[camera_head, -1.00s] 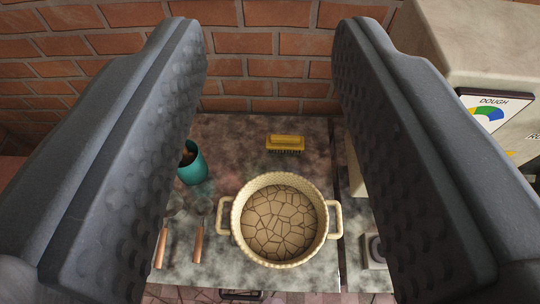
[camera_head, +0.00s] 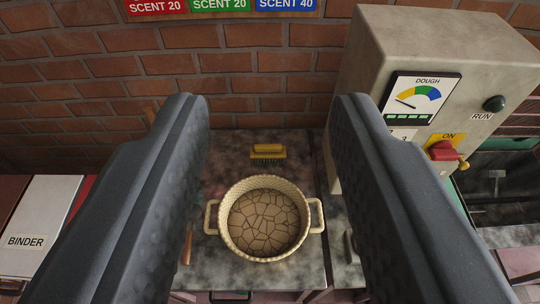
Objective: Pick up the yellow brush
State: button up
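The yellow brush (camera_head: 268,152) lies on the stone-topped table (camera_head: 225,172) near the brick wall, with its dark bristles toward me. It is behind the cream pot. My gripper (camera_head: 271,110) is open and empty. Its two dark grey fingers stand wide apart at the left and right of the picture. The brush shows in the gap between them, farther off, and neither finger touches it.
A cream two-handled pot (camera_head: 264,218) with a cracked brown filling stands in front of the brush. A machine with a dough dial (camera_head: 421,97) and red switch (camera_head: 443,150) stands at right. A white binder box (camera_head: 40,225) is at left. Brick wall lies behind.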

aim_at(258, 151)
jog(key=z, duration=0.05)
jog(key=i, duration=0.9)
jog(key=u, duration=0.05)
